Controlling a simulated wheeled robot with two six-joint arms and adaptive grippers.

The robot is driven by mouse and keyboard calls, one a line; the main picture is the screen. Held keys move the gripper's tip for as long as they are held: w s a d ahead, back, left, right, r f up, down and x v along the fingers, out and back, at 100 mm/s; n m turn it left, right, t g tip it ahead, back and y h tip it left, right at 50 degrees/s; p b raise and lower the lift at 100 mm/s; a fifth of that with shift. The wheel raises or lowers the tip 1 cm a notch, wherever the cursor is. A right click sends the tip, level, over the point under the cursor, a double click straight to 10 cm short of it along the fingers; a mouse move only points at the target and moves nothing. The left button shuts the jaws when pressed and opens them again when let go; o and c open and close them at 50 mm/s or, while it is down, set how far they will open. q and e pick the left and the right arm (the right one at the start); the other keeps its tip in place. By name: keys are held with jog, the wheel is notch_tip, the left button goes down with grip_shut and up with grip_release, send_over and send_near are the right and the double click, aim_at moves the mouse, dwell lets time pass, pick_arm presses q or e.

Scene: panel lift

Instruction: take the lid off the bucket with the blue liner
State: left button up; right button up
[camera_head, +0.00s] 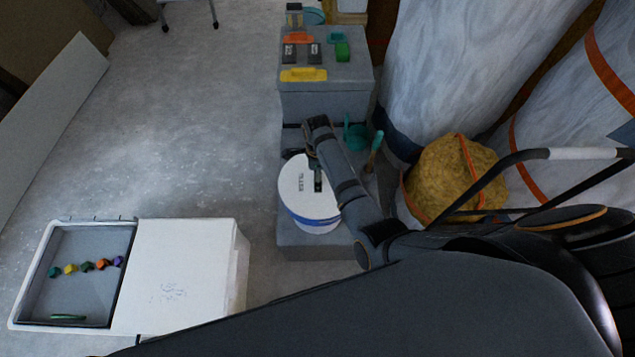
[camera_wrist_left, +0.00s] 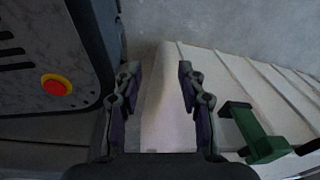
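A white bucket (camera_head: 314,221) with a blue band below its rim stands on a low grey platform. Its white round lid (camera_head: 296,185), with dark lettering, is on top. My right arm comes in from the right, and its gripper (camera_head: 318,183) is over the right part of the lid. The wrist hides part of the lid, and I cannot tell whether the fingers touch or grip anything. My left gripper (camera_wrist_left: 158,82) shows in the left wrist view, open with nothing between its fingers. It is out of the head view.
A grey box (camera_head: 325,100) with coloured items stands behind the bucket. A teal container (camera_head: 356,136) and a yellow-brown sack (camera_head: 452,178) are to the right. A white case (camera_head: 190,270) with several coloured pieces is at left. Floor between is clear. A green handle (camera_wrist_left: 252,132) is right of my left gripper.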

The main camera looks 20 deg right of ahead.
jog(key=shift+f, duration=0.85)
jog(key=c, duration=1.3)
jog(key=shift+r, duration=0.15)
